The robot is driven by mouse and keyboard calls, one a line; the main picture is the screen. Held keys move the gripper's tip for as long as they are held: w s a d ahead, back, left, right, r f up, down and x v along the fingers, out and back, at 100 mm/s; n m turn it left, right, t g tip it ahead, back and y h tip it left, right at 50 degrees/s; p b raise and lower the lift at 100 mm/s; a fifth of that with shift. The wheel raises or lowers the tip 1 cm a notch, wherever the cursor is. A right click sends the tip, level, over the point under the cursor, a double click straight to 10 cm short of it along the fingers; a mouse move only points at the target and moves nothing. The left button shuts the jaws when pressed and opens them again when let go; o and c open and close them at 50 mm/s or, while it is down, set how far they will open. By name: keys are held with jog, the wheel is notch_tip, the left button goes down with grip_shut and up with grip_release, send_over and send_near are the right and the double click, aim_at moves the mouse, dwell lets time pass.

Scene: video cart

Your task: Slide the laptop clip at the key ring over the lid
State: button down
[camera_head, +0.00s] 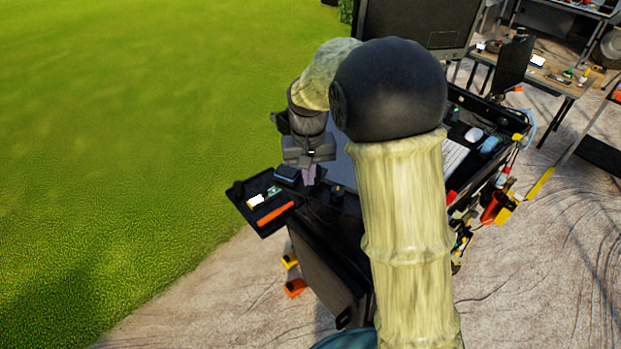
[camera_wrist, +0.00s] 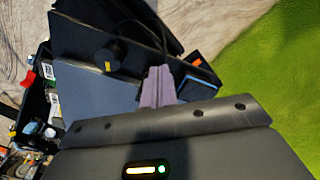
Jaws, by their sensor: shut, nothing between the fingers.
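My gripper (camera_head: 309,176) is over the near left end of the black cart (camera_head: 345,203), pointing down. In the wrist view its purple fingers (camera_wrist: 159,80) are together with nothing between them. A thin dark upright panel (camera_head: 511,66), possibly the laptop lid, stands at the cart's far right end, well away from my gripper. I cannot make out the laptop clip or the key ring in either view. My arm hides much of the cart top.
A side tray (camera_head: 243,208) holds an orange item (camera_head: 275,214) and small things. A keyboard (camera_head: 453,156) and mouse (camera_head: 473,134) lie on the cart. A large monitor (camera_head: 415,24) stands behind. Cables and tools hang at the right side. Grass at left is open.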

jog(key=shift+s+a, duration=0.25)
jog(key=shift+s, duration=0.2)
notch_tip(320, 180, up, 7)
jog(key=p, duration=0.6)
dwell(0.5)
dwell(0.4)
jog(key=s+d+f+t+b, duration=0.2)
jog(key=s+d+f+b, duration=0.7)
jog(key=s, duration=0.7)
notch_tip(320, 180, down, 4)
jog(key=shift+s+d+m+t, duration=0.15)
jog(key=shift+d+m+t, duration=0.2)
jog(key=shift+d, duration=0.75)
